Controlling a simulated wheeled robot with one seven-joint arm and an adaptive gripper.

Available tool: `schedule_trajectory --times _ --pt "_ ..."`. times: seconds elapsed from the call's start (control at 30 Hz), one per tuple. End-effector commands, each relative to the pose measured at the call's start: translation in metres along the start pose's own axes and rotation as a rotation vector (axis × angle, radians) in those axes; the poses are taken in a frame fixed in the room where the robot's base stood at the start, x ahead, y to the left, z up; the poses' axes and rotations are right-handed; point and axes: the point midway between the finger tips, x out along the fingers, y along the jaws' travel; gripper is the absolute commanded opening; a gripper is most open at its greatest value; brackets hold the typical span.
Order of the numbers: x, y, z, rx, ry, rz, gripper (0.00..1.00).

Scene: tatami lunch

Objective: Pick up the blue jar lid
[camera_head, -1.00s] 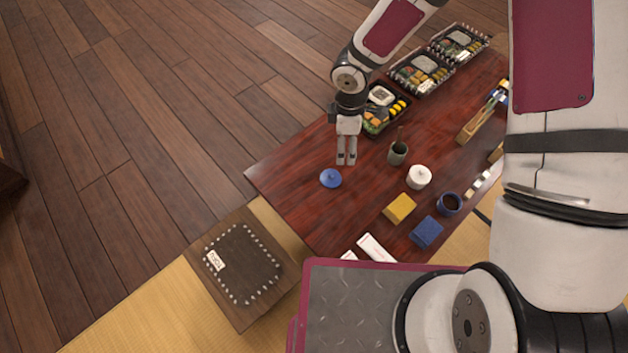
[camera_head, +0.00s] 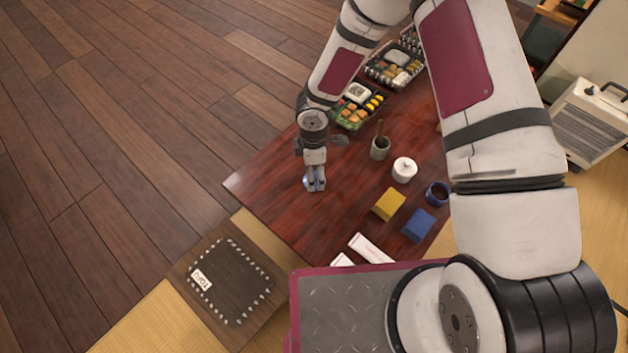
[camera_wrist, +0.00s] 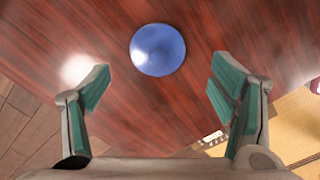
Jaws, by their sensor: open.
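The blue jar lid (camera_wrist: 158,50) lies on the dark red wooden table in the wrist view, ahead of the fingers and roughly midway between them. In the head view the lid (camera_head: 307,182) is mostly hidden behind my gripper (camera_head: 315,186). My gripper, also in the wrist view (camera_wrist: 160,92), is open and empty, pointing down over the lid. Its two green-padded fingers stand apart on either side, and I cannot tell the exact height above the table.
On the table (camera_head: 265,200) stand a grey-green cup (camera_head: 380,149), a white lidded jar (camera_head: 404,170), a yellow block (camera_head: 388,204), a blue block (camera_head: 418,225) and a dark blue mug (camera_head: 437,194). Bento boxes (camera_head: 356,106) line the back.

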Motion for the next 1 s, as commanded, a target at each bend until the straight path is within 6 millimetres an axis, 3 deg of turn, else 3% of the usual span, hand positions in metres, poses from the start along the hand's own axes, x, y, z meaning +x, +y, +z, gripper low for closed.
schedule_trajectory --times 0.27,0.53,0.73,1.0 --pt "0.041 0.003 0.003 0.001 -0.001 -0.002 0.78" --pt "0.044 0.003 0.003 0.001 -0.001 0.0 0.78" --pt "0.044 0.003 0.003 0.001 -0.001 0.0 0.35" --pt "0.044 0.003 0.003 0.001 -0.001 -0.001 0.31"
